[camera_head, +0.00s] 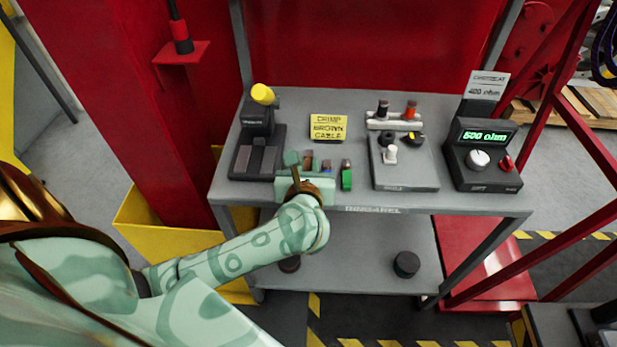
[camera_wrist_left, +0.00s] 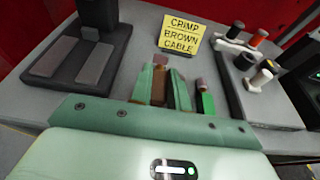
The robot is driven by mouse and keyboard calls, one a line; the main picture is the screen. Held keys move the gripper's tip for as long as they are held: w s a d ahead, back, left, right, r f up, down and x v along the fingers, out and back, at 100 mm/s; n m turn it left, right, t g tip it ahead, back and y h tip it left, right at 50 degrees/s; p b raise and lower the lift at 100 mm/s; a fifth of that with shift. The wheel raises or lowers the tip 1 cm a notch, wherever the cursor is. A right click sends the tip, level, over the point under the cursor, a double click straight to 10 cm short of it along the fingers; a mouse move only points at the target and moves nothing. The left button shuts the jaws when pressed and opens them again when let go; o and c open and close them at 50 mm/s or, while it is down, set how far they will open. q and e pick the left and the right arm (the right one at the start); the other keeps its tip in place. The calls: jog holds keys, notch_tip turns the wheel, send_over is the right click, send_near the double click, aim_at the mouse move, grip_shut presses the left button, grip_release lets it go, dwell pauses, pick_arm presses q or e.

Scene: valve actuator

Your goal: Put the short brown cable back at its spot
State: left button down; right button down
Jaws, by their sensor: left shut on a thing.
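My left gripper (camera_head: 307,163) reaches over the front left of the grey bench, its fingers pointing away from me. In the left wrist view its two green fingers (camera_wrist_left: 163,88) are shut on a short brown cable (camera_wrist_left: 158,84) with a pinkish-brown top. The fingers hide much of the cable, and I cannot tell whether its lower end touches the bench. A short green cable (camera_head: 347,178) stands just right of the gripper; it also shows in the left wrist view (camera_wrist_left: 207,102). My right gripper is not in view.
A dark device with a yellow knob (camera_head: 262,94) stands left of the gripper. A yellow sign (camera_head: 328,127) reading "CRIMP BROWN CABLE" stands behind. A grey panel (camera_head: 405,175) with terminals and a meter (camera_head: 483,155) reading 500 ohm are right. Bare bench (camera_head: 235,191) shows at the front left.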

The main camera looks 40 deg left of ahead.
pick_arm(q)
jog(key=f, duration=0.1)
jog(key=f+b, duration=0.1)
jog(key=f, duration=0.2)
jog(key=shift+w+a, duration=0.25)
jog(key=shift+w, duration=0.05)
jog(key=shift+r, duration=0.1)
jog(key=c, duration=1.7)
grip_release()
jog(key=shift+f+b, duration=0.2)
jog(key=shift+b, duration=0.1)
jog(key=shift+o, duration=0.4)
